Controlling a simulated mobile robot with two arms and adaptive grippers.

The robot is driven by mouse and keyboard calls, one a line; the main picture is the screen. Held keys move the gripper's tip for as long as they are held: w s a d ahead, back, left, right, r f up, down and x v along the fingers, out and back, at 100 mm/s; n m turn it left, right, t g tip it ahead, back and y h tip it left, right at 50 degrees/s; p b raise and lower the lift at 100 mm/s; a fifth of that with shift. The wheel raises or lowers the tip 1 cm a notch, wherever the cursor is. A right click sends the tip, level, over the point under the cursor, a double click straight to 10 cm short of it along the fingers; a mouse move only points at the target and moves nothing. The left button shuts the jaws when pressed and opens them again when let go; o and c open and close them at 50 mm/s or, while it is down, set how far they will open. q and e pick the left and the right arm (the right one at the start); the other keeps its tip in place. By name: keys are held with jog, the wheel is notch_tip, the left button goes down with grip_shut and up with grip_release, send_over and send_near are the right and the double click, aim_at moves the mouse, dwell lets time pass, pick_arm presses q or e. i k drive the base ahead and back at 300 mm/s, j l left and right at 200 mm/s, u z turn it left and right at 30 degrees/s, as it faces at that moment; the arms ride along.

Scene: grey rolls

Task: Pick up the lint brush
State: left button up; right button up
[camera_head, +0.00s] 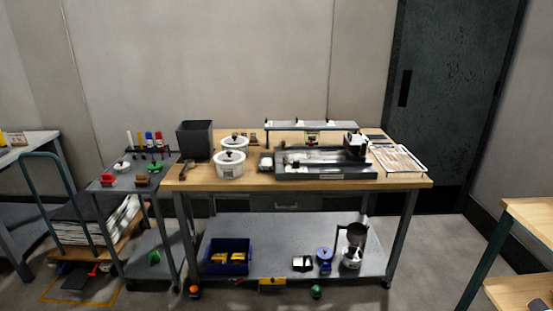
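I cannot tell for certain which thing is the lint brush. A small dark, long-handled item (186,170), brush-like in shape, lies at the left end of the wooden-topped workbench (290,184), in front of a black bin. A small brown block (142,180), which could also be a brush, sits on the grey side cart (118,186) to the left. Both are small and their details are unclear. Neither of my grippers is in view.
The black bin (195,140), two white lidded pots (229,165) and a grey machine (325,172) stand on the bench. A blue crate (227,257) sits on its lower shelf. A hand trolley (45,182) is at left. Floor shows at front right.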

aim_at(142, 181)
jog(key=i+j, duration=0.3)
jog(key=i, duration=0.2)
jog(key=i+j, duration=0.3)
jog(key=i, duration=0.15)
jog(key=u, duration=0.05)
